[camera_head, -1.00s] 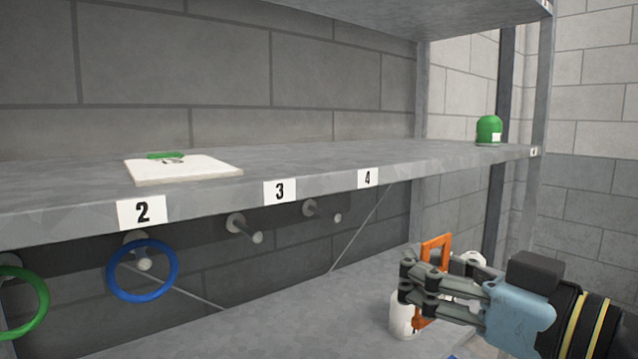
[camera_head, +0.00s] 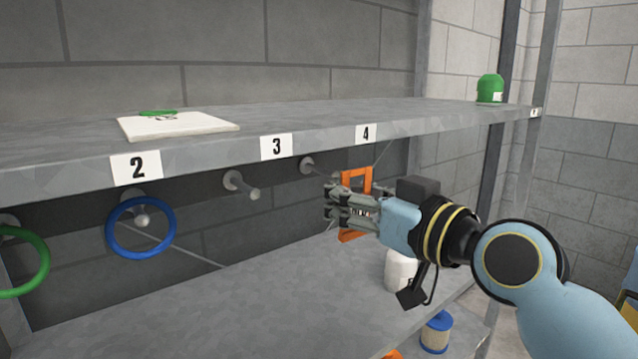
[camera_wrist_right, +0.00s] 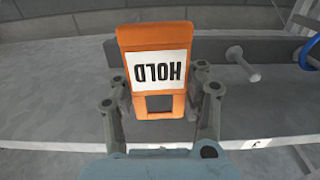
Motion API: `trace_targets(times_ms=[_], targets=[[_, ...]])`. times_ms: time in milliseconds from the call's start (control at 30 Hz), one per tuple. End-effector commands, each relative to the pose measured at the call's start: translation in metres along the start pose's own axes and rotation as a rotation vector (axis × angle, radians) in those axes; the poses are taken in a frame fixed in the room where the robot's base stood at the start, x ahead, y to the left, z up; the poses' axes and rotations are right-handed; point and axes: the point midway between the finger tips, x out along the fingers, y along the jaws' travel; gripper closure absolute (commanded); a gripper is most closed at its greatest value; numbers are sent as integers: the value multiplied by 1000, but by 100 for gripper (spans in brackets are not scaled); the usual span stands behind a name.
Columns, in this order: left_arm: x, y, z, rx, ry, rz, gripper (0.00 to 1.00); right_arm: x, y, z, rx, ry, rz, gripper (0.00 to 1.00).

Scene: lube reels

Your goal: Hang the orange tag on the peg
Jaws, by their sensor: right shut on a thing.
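The orange tag (camera_head: 367,180) is in my right gripper (camera_head: 338,205), which is shut on it below the shelf edge, right of the peg under label 4 (camera_head: 318,166). In the right wrist view the tag (camera_wrist_right: 130,48) has a white HOLD label, upside down, and a rectangular opening at its end between the fingers (camera_wrist_right: 158,88). The peg under label 3 (camera_head: 243,185) is bare. A bare peg also shows in the wrist view (camera_wrist_right: 243,64), right of the tag and apart from it. My left gripper is not in view.
A blue ring (camera_head: 112,241) hangs on the peg under label 2, and a green ring (camera_head: 43,262) hangs at far left. A white board (camera_head: 215,124) and green canister (camera_head: 490,90) are on the shelf. A white bottle (camera_head: 398,272) and blue-capped cylinder (camera_head: 437,336) stand low right.

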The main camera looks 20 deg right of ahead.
Motion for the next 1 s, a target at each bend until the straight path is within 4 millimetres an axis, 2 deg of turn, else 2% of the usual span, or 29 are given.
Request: trace_targets(times_ms=[100,233,400,500,900,933,1000], targets=[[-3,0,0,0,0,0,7,19,0,-1,1,2,1,100],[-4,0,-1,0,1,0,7,28,0,-1,1,1,1,100],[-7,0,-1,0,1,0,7,55,0,-2,1,2,0,100],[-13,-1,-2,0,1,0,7,64,0,-1,1,-1,-1,100],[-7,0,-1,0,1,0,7,65,0,7,0,0,0,100],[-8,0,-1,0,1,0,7,64,0,6,0,0,0,72],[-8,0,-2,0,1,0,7,64,0,5,0,0,0,63]])
